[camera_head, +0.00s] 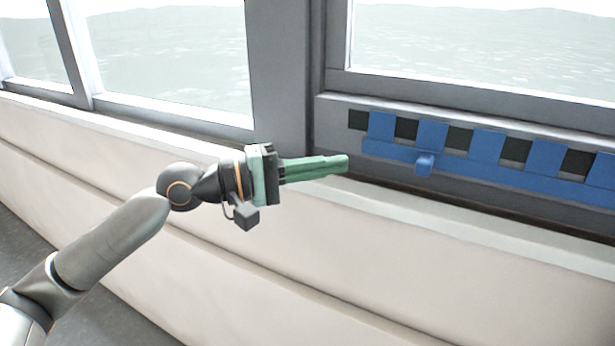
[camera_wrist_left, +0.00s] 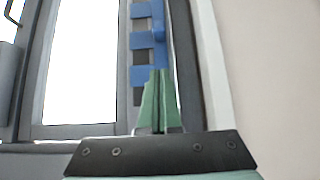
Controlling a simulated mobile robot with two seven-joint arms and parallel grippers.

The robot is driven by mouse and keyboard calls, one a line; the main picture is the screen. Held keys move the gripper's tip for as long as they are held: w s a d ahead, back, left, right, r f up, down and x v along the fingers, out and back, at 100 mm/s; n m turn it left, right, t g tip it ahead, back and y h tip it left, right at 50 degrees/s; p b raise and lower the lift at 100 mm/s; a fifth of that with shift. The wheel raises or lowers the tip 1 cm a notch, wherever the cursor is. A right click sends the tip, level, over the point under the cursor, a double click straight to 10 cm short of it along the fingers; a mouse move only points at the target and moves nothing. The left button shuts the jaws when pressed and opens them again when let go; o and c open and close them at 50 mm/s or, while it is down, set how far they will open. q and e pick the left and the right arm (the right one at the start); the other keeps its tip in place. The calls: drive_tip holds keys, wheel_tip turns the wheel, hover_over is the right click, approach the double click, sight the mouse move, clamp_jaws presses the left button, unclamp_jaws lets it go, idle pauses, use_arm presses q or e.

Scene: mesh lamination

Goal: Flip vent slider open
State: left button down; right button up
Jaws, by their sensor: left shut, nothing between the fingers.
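The blue vent slider (camera_head: 490,167) lies along the grey window frame at the right of the head view, with a small blue knob (camera_head: 424,164) sticking out near its left end. Black openings (camera_head: 460,139) show between its blue tabs. My left gripper (camera_head: 345,163) is shut and empty, its green fingers pointing right toward the slider. The fingertips are left of the knob and look apart from it. In the left wrist view, the slider (camera_wrist_left: 142,39) shows beyond the shut fingers (camera_wrist_left: 159,75). My right gripper is not in view.
Large windows (camera_head: 170,60) with grey frames stand behind the slider. A white ledge (camera_head: 450,220) and cream panel (camera_head: 400,270) run below them. A grey post (camera_head: 280,90) stands left of the vent. The space in front of the slider looks clear.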

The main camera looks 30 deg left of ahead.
use_arm(q)
drive_tip(key=shift+b+v, duration=0.5)
drive_tip(key=shift+v, duration=1.05)
wheel_tip(320, 180, down, 26)
drive_tip(key=w+m+y+p, duration=0.1)
drive_tip(key=m+y+p, duration=0.15)
drive_tip(key=y, duration=0.35)
drive_tip(key=s+d+f+m+g+y, duration=0.1)
drive_tip(key=s+f+m, duration=0.3)
drive_tip(key=s+f, duration=0.5)
drive_tip(key=s+d+f+m+g+y, duration=0.2)
drive_tip(key=s+d+f+m+y, duration=0.1)
drive_tip(key=s+f, duration=0.7)
wheel_tip(320, 180, down, 4)
drive_tip(key=shift+s+d+r+m+y+p, duration=0.1)
drive_tip(key=shift+s+d+m+y+p, duration=0.15)
drive_tip(key=shift+s+m+y+p, duration=0.25)
drive_tip(key=shift+w, duration=0.15)
